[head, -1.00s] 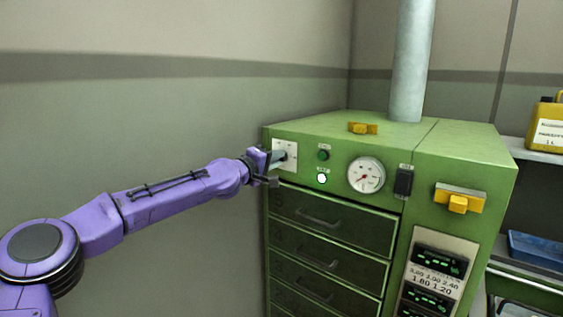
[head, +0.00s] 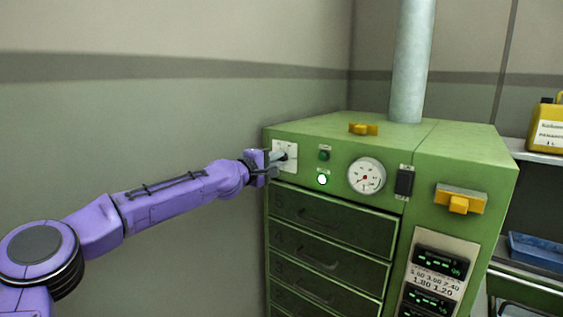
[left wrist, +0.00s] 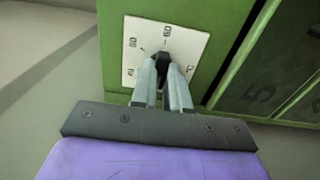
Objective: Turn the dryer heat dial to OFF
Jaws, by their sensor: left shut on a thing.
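The green dryer (head: 330,135) stands in the middle of the head view. Its heat dial is a black knob (left wrist: 165,58) on a white plate (head: 290,160) at the upper left of the dryer's front. The white plate also shows in the left wrist view (left wrist: 190,42), with printed marks such as 60 around the knob. My left gripper (head: 280,157) reaches the plate from the left. In the left wrist view its fingers (left wrist: 165,72) are shut on the knob, hiding its lower part. The knob's exact pointing is hard to tell. My right gripper is not in view.
Right of the plate are a dark green button (head: 323,155), a lit lamp (head: 322,179), a round gauge (head: 367,175) and a black switch (head: 404,182). Drawers (head: 330,222) lie below. A yellow latch (head: 460,203) sits at right. The left wall is bare.

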